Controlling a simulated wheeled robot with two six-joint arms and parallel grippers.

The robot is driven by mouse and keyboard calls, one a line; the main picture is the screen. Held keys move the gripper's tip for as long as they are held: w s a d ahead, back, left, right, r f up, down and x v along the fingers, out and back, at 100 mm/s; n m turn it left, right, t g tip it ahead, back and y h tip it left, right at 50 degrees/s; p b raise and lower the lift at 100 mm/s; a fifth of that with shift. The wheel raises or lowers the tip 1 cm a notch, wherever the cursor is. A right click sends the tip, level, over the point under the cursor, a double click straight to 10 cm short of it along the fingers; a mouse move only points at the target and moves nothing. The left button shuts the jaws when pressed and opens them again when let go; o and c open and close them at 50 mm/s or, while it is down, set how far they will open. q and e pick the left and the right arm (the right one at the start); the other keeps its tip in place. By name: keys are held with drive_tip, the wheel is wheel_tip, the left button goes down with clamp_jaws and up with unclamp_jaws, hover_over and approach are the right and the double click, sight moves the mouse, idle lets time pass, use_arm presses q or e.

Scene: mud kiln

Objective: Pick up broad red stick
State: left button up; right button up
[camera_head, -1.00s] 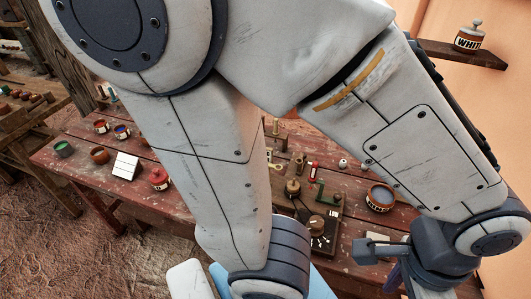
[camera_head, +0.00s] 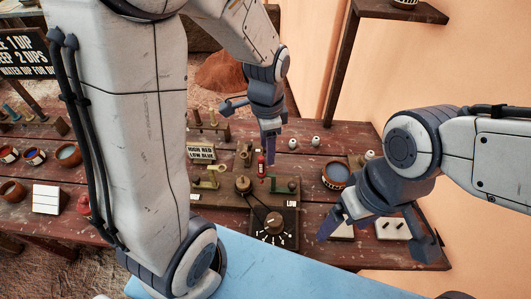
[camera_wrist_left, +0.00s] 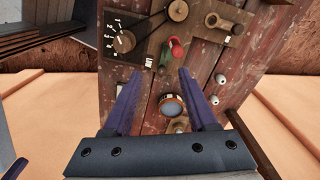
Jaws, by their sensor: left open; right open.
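A small red upright piece (camera_head: 261,166) with a pale band stands on the wooden device board near the table's middle. It is the only stick-like red thing I can make out. It also shows in the left wrist view (camera_wrist_left: 176,47), beyond the jaws and beside a green part. My left gripper (camera_head: 269,157) points down close to it in the head view, with open, empty jaws (camera_wrist_left: 158,88). My right gripper (camera_head: 376,238) is open and empty over the table's right front, beside a pale plate.
The board holds a dial (camera_head: 274,223) and a green lever (camera_head: 283,187). A bowl of blue-grey liquid (camera_head: 336,174) stands right of it. Paint pots (camera_head: 68,154) are at left.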

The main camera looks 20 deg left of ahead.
sight(261, 166)
use_arm(q)
drive_tip(key=shift+m, duration=0.3)
drive_tip(key=a, duration=0.1)
drive_tip(key=w+a+f, duration=0.1)
drive_tip(key=a+f, duration=0.1)
drive_tip(key=shift+w+a+f, duration=0.1)
drive_tip(key=shift+w+f, duration=0.05)
drive_tip(key=shift+w, duration=0.2)
wheel_tip(261, 166, down, 4)
drive_tip(key=shift+r, duration=0.15)
drive_tip(key=f, duration=0.1)
drive_tip(key=f+p, duration=0.1)
drive_tip(key=f, duration=0.3)
drive_tip(key=shift+d+p, duration=0.35)
drive_tip(key=shift+d, duration=0.05)
drive_tip(key=shift+w+f, duration=0.1)
drive_tip(key=shift+f, duration=0.5)
clamp_jaws()
